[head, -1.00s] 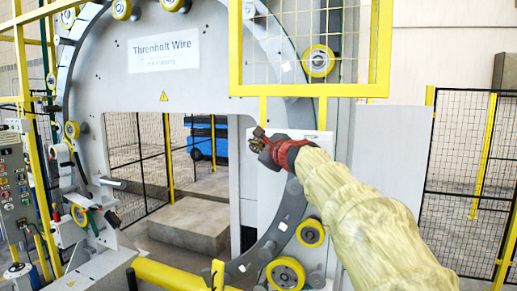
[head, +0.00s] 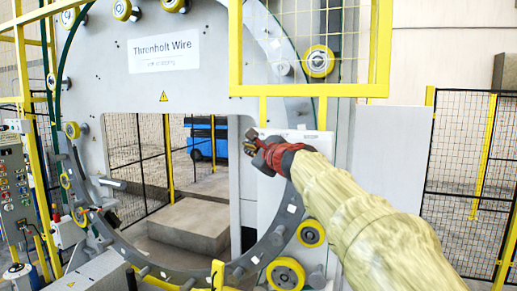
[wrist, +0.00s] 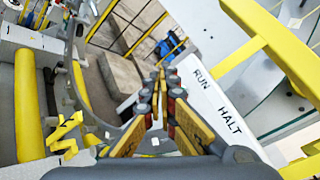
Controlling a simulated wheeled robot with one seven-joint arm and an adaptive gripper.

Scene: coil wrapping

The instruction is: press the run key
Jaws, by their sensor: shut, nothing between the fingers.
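The white key panel (head: 308,138) is on the machine front, behind my gripper (head: 250,145). In the wrist view the panel (wrist: 190,55) carries the printed words RUN (wrist: 201,75) and HALT (wrist: 229,118). My gripper (wrist: 160,78) is shut and empty, its fingertips together beside the panel edge near the RUN word. I cannot make out the run key itself; the fingers may hide it. Whether the tips touch anything I cannot tell.
The wrapping machine (head: 110,75) has a large ring (head: 255,255) with yellow rollers around an opening. A yellow mesh guard (head: 310,90) hangs above the panel. A control cabinet (head: 12,195) stands at far left. Black mesh fence (head: 465,160) closes the right.

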